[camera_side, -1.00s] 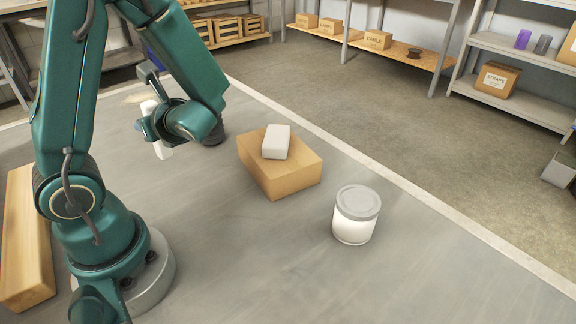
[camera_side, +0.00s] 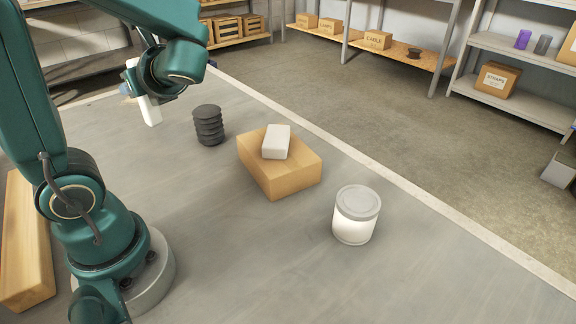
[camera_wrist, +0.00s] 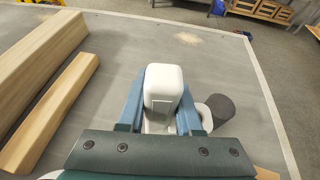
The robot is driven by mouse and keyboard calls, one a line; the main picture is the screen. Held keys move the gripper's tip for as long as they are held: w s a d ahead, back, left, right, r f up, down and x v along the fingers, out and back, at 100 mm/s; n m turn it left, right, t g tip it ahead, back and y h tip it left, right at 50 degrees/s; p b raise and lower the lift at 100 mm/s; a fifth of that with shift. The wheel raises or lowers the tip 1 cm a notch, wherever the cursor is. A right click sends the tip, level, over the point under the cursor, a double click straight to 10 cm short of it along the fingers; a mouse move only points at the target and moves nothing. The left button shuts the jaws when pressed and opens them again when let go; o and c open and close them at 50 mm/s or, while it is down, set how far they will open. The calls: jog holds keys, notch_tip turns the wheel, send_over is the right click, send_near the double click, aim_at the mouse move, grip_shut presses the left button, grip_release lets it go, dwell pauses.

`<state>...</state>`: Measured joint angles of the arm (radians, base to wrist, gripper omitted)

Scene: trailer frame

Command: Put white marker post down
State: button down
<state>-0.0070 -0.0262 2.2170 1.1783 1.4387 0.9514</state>
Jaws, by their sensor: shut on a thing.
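The white marker post (camera_side: 149,108) is upright with a slight tilt in the side view, held in my gripper (camera_side: 143,90). Its lower end shows below the jaws; whether it touches the grey table top (camera_side: 190,230) I cannot tell. In the wrist view the post's rounded white top (camera_wrist: 163,82) sits between the two blue fingers of my gripper (camera_wrist: 160,112). The fingers are shut on it from both sides.
A black ribbed stack (camera_side: 208,125) stands right of the post; a cardboard box (camera_side: 280,180) carrying a white block (camera_side: 276,141) is further right. A white lidded tub (camera_side: 356,215) stands near the front. Wooden beams (camera_wrist: 50,115) lie left in the wrist view.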

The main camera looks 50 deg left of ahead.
jog(key=s+d+f+n+g+h, duration=0.1)
jog(key=d+f+n+g+h, duration=0.55)
jog(key=d, duration=0.45)
jog(key=d+f+n+g+h, duration=0.3)
jog(key=d+n+g+h, duration=0.35)
jog(key=d+n, duration=0.45)
jog(key=w+d+r+n+t+h, duration=0.5)
jog(key=w+d+n+t+h, duration=0.2)
jog(key=w+d+n, duration=0.15)
jog(key=w+d+r+n+t+h, duration=0.5)
jog(key=w+d+n+t+h, duration=0.2)
jog(key=w+d+n+t, duration=0.15)
jog(key=shift+g, duration=0.45)
jog(key=shift+s+d+f, duration=0.85)
jog(key=shift+d+f, duration=0.85)
jog(key=shift+f, duration=0.95)
jog(key=shift+s+d+f, duration=0.85)
jog(key=shift+d+f, duration=0.8)
jog(key=shift+f, duration=1.05)
jog(key=shift+s+d+f, duration=0.85)
jog(key=shift+d+f, duration=0.85)
jog(key=shift+f, duration=0.95)
jog(key=shift+f, duration=0.15)
